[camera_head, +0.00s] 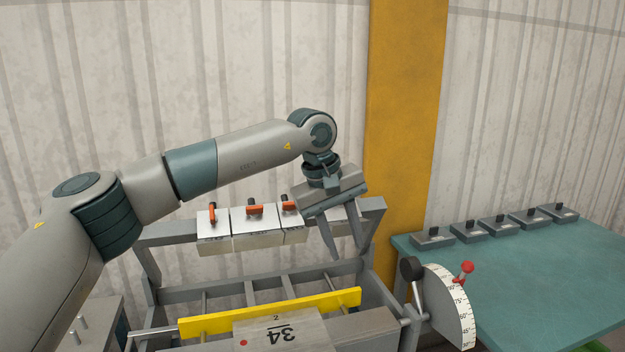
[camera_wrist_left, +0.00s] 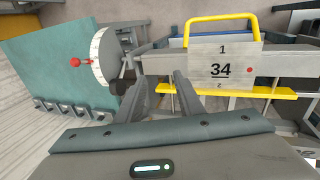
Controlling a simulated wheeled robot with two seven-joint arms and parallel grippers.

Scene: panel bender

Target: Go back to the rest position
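My left gripper (camera_head: 345,248) hangs above the right part of the panel bender, its fingers apart and nothing between them. In the left wrist view its two fingers (camera_wrist_left: 165,80) also stand apart and empty. The bender's grey frame (camera_head: 235,293) is below and around it, with a yellow bar (camera_head: 220,322) across the front. A grey plate marked 34 (camera_head: 300,335) lies at the front; the left wrist view shows this plate (camera_wrist_left: 205,72) with a yellow handle (camera_wrist_left: 222,16). My right gripper is not in view.
Clamp segments with orange-red handles (camera_head: 255,211) line the bender's rear beam, close left of the gripper. A white angle dial (camera_head: 452,300) with a red knob (camera_head: 467,267) stands right. A teal table (camera_head: 540,280) holds several grey blocks (camera_head: 433,236). A yellow post (camera_head: 405,120) rises behind.

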